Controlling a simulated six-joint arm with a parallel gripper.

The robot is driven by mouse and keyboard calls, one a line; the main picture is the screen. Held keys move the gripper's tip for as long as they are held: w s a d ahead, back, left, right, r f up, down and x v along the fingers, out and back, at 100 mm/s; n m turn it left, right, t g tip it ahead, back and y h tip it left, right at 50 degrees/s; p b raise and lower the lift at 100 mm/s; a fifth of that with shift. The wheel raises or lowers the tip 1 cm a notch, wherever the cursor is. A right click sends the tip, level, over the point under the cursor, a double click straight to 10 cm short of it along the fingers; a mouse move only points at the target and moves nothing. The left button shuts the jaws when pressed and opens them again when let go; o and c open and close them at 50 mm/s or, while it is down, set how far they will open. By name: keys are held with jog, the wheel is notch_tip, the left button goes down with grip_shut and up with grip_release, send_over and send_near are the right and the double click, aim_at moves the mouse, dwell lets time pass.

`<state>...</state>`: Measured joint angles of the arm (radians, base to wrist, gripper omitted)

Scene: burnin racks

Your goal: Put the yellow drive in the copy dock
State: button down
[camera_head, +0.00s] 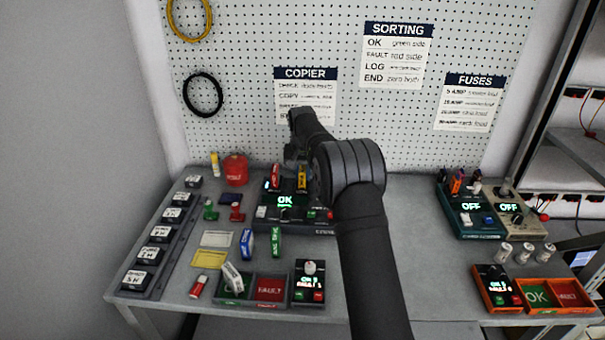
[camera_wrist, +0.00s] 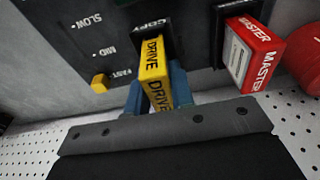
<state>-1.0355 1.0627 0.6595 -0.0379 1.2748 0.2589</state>
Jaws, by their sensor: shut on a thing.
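The yellow drive (camera_wrist: 153,62) stands at the black slot marked COPY (camera_wrist: 152,28) in the wrist view, with its lower end at or in the slot; I cannot tell how deep it sits. My gripper (camera_wrist: 155,88) has its blue fingers shut on the drive's two sides. In the head view the yellow drive (camera_head: 302,178) shows upright at the back of the copier (camera_head: 290,228), with my arm's end just behind and above it. The red master drive (camera_wrist: 252,52) stands in the neighbouring slot, apart from the yellow one; it also shows in the head view (camera_head: 275,176).
The copier has a lit OK display. A yellow slider knob (camera_wrist: 100,83) sits by the speed marks. A red round container (camera_head: 236,170) stands at the back left. Blue (camera_head: 247,243) and green (camera_head: 275,242) drives stand in front. The pegboard wall is close behind.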

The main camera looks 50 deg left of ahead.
jog(key=shift+f, duration=0.2)
dwell(0.3)
jog(key=c, duration=0.8)
grip_release()
jog(key=shift+o, duration=0.2)
jog(key=shift+r, duration=3.5)
jog(key=shift+f, duration=0.1)
jog(key=shift+f, duration=3.25)
